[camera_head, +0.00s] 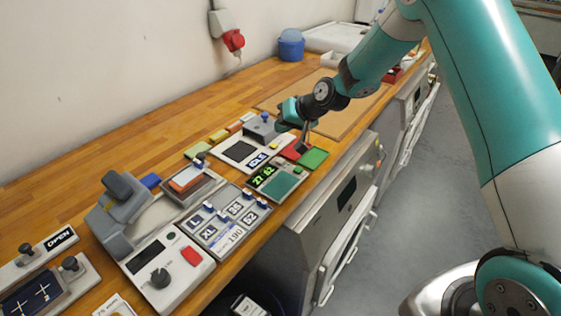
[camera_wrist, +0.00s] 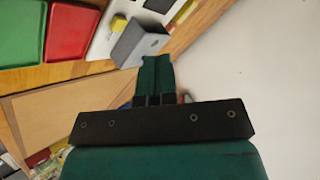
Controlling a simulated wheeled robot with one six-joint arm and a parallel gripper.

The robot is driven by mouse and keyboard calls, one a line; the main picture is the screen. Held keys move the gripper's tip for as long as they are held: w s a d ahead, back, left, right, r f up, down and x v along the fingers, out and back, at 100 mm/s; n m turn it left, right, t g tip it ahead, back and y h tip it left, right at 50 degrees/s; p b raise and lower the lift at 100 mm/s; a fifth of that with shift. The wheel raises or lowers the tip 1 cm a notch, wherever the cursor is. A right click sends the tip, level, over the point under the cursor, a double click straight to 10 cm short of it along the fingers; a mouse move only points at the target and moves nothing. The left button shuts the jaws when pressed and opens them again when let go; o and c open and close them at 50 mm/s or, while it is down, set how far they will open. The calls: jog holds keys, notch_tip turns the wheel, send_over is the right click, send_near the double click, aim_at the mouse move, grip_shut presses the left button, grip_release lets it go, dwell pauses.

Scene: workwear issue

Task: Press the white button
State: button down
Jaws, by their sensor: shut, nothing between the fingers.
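I cannot pick out a white button for certain in either view. My gripper (camera_head: 306,138) is shut and empty, above the worktop beside the red pad (camera_head: 293,149) and green pad (camera_head: 314,158). In the wrist view its closed green fingers (camera_wrist: 154,66) end just beside a grey block (camera_wrist: 140,42) on a white panel (camera_wrist: 104,38). Whether they touch the block cannot be told. A white console (camera_head: 195,276) at the front has a dark display, a black knob (camera_head: 160,278) and a red button (camera_head: 190,256).
A panel with blue-topped switches (camera_head: 225,228) and a green number display (camera_head: 264,175) lie along the front edge. A grey phone-like device (camera_head: 122,200) stands at the left. A brown board (camera_head: 345,112) lies beyond the gripper, with a blue pot (camera_head: 291,46) at the wall.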

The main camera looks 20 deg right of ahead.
aim_at(282, 159)
notch_tip(282, 159, down, 8)
jog(key=b, duration=0.5)
dwell(1.8)
jog(key=shift+f+b, duration=0.3)
jog(key=shift+f, duration=0.05)
jog(key=shift+f+b, duration=0.4)
jog(key=shift+f, duration=0.1)
dwell(0.6)
jog(key=shift+r, duration=0.1)
jog(key=shift+r+p, duration=0.55)
jog(key=shift+r, duration=0.25)
jog(key=shift+r, duration=0.15)
jog(key=shift+r+p, duration=1.5)
jog(key=shift+r, duration=0.9)
